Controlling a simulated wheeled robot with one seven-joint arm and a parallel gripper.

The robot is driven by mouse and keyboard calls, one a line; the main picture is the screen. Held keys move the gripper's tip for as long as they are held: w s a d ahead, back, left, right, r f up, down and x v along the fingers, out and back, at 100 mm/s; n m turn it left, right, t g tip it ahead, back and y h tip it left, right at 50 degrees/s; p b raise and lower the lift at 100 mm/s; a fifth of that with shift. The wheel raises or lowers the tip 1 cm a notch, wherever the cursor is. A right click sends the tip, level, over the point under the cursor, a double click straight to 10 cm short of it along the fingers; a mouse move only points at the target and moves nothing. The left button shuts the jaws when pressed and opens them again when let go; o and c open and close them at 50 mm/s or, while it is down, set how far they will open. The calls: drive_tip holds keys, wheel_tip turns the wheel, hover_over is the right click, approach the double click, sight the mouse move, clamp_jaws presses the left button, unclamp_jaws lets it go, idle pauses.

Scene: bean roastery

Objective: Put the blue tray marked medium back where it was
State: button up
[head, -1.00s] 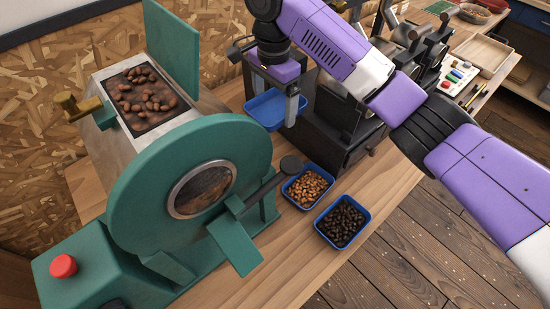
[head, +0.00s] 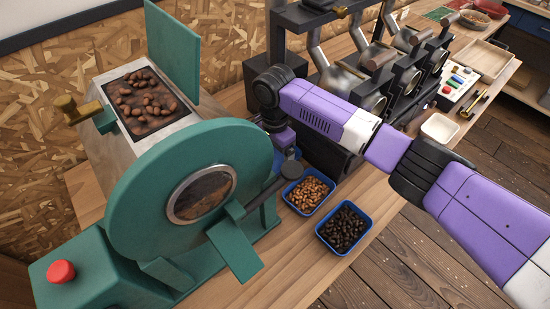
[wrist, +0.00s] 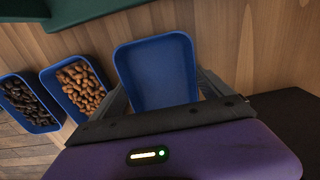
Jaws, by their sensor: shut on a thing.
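My gripper (head: 284,138) is shut on an empty blue tray (wrist: 156,75), one finger along each side of it in the wrist view. No marking on this tray can be read. In the head view my wrist and the roaster's handle hide nearly all of it. It is low over the bench; I cannot tell whether it touches the wood. A blue tray with brown beans (head: 307,194) is close beside it, with a small gap in the wrist view. A blue tray with dark beans (head: 343,228) is beyond that one.
The green roaster (head: 190,180) stands close on the left, its dark handle (head: 291,170) reaching toward my gripper. Black machines (head: 345,75) stand behind my arm. A small white tray (head: 440,128) is on the bench farther right.

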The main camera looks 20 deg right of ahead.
sight(275, 162)
drive_tip(key=shift+f, duration=0.85)
drive_tip(key=shift+f, duration=0.1)
drive_tip(key=o, duration=1.2)
wheel_tip(275, 162, up, 12)
drive_tip(key=shift+w+r+b, duration=0.1)
drive_tip(key=shift+r+b, duration=0.05)
drive_tip(key=shift+b, duration=0.15)
